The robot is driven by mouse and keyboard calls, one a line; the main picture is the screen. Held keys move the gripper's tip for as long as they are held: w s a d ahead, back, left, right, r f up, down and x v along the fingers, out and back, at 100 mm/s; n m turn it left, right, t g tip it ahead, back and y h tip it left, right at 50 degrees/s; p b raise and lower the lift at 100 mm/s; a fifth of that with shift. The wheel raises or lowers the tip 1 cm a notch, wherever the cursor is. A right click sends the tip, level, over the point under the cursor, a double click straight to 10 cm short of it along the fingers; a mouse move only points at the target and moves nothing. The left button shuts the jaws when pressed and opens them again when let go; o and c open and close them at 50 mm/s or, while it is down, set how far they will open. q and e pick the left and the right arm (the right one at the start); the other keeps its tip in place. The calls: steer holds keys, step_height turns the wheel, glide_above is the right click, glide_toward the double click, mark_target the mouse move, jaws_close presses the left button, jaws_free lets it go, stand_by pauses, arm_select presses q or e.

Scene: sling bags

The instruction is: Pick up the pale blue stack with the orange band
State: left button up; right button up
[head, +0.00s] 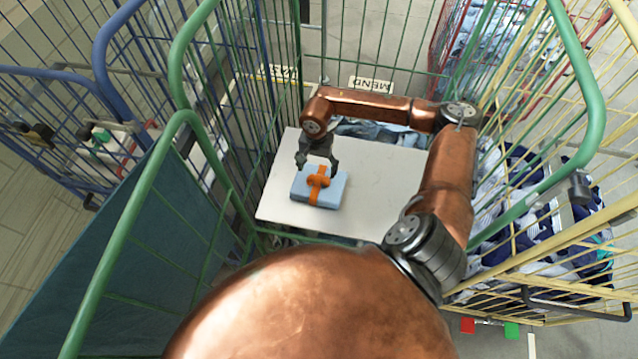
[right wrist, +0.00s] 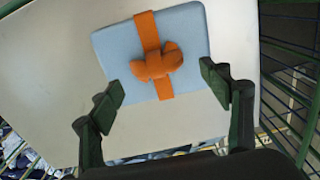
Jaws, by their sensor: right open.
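The pale blue stack (head: 331,191) lies flat on a white board (head: 277,213) inside a green wire cage cart. An orange band with a knotted bow (head: 318,182) runs across its top. My right gripper (head: 317,163) is open and empty, at the stack's far edge in the head view. In the right wrist view the stack (right wrist: 190,33) lies beyond the open fingers (right wrist: 163,84), with the orange bow (right wrist: 157,63) roughly centred between them. I see no finger contact with the stack. My left gripper is not in view.
Green cage bars (head: 185,117) surround the board on several sides. Pale blue cloth (head: 375,132) lies behind the board, partly hidden by my right arm. A "MEND" sign (head: 372,84) hangs at the back. A yellow cage with patterned cloth (head: 520,235) stands right, a blue cage (head: 60,75) left.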

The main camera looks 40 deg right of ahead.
mark_target(318, 176)
steer(key=f+p, duration=0.1)
steer(key=f, duration=0.1)
steer(key=f+p, duration=0.1)
steer(key=f, duration=0.2)
steer(key=shift+s+d+f+p, duration=0.1)
steer(key=shift+s+d+p, duration=0.1)
steer(key=shift+p, duration=0.1)
steer(key=shift+f, duration=0.3)
steer(key=shift+c, duration=0.4)
jaws_close()
steer(key=shift+w+r, duration=0.1)
